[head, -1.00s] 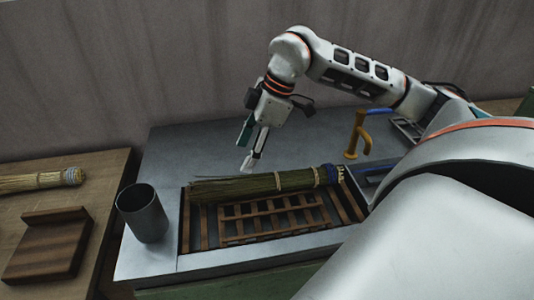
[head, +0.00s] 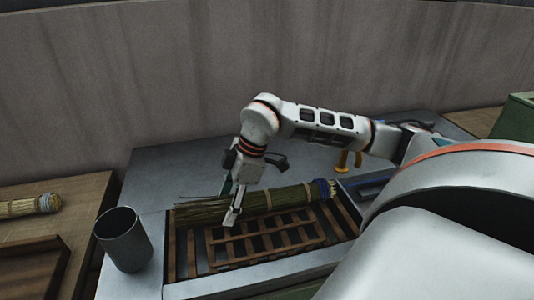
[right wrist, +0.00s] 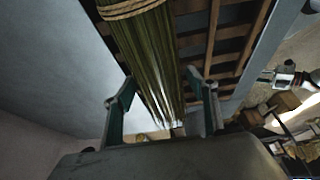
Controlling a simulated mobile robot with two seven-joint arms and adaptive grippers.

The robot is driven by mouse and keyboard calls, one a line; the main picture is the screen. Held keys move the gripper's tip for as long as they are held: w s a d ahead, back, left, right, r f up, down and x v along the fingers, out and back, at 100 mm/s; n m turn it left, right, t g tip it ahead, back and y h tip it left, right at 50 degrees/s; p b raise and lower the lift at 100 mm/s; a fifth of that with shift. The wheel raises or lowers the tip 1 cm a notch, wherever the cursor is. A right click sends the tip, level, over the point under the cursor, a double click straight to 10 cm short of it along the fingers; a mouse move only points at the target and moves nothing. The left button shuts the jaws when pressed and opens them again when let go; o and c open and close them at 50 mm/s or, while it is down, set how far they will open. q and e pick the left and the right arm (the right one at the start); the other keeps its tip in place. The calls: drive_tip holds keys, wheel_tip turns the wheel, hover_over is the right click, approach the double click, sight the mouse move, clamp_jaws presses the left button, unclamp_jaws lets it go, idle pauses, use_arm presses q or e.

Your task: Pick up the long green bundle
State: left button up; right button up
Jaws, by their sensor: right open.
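The long green bundle (head: 278,199) lies along the back of a wooden slatted rack, with a blue band at its right end and loose stalk ends at its left. My right gripper (head: 234,213) is at the bundle's left part, reaching down over it. In the right wrist view the bundle (right wrist: 150,60) runs between the two parted fingers of the gripper (right wrist: 163,105), with a tan binding near the top. The fingers look apart from it on both sides. My left gripper is not in view.
The slatted rack (head: 268,244) sits in a grey metal worktop (head: 165,180). A grey cup (head: 123,240) stands at the left. A yellow-orange handle (head: 347,160) is behind the rack. Another straw bundle (head: 25,206) and a wooden tray (head: 30,270) are on the left table.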

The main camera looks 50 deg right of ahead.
drive_tip(key=shift+f, duration=0.2)
idle(0.6)
drive_tip(key=shift+c, duration=0.5)
drive_tip(key=c, duration=1.1)
